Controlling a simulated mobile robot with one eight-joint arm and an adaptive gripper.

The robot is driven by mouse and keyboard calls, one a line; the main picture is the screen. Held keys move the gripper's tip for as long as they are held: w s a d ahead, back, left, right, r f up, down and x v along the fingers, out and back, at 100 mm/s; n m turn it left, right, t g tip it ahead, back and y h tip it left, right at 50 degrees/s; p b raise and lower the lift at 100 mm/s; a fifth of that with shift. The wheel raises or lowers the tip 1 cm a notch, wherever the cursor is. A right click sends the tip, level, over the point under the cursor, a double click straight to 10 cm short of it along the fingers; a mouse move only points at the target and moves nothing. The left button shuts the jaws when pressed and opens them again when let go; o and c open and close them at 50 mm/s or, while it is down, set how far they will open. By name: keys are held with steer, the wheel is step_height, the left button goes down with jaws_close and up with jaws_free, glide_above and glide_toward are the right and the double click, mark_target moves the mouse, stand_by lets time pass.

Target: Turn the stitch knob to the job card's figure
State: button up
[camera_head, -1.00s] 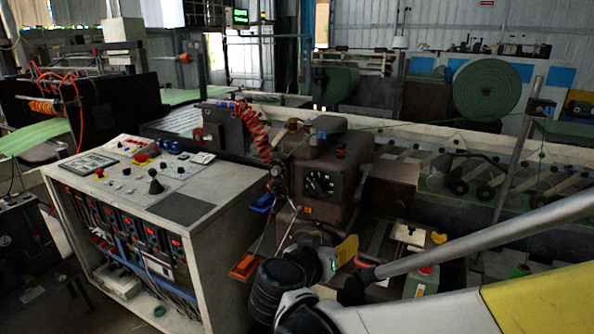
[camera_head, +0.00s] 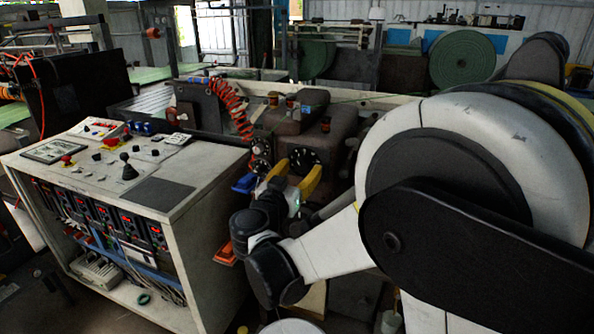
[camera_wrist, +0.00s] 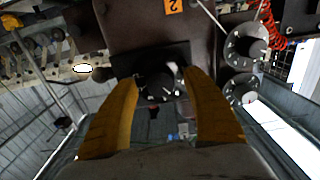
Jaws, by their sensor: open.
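The dark stitch knob (camera_wrist: 158,82) with a white mark shows in the wrist view on the brown machine head (camera_wrist: 140,35), between my fingers. In the head view its dial (camera_head: 303,157) sits on the front of the machine head (camera_head: 330,145). My gripper (camera_wrist: 161,78) is open, one yellow finger on each side of the knob; I cannot tell whether either touches it. My gripper also shows in the head view (camera_head: 296,172), close in front of the dial. The knob's figures are too small to read. I cannot make out a job card with a legible figure.
Two other grey dials, an upper one (camera_wrist: 245,45) and a lower one (camera_wrist: 240,88), sit right of the knob in the wrist view. An orange label (camera_wrist: 173,6) reads 2. A control console (camera_head: 215,180) stands left of my arm. A red coiled hose (camera_head: 230,105) hangs beside the head.

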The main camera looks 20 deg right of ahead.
steer(key=shift+w+d, duration=0.2)
steer(key=shift+w, duration=0.05)
steer(key=c, duration=1.2)
steer(key=shift+n, duration=3.4)
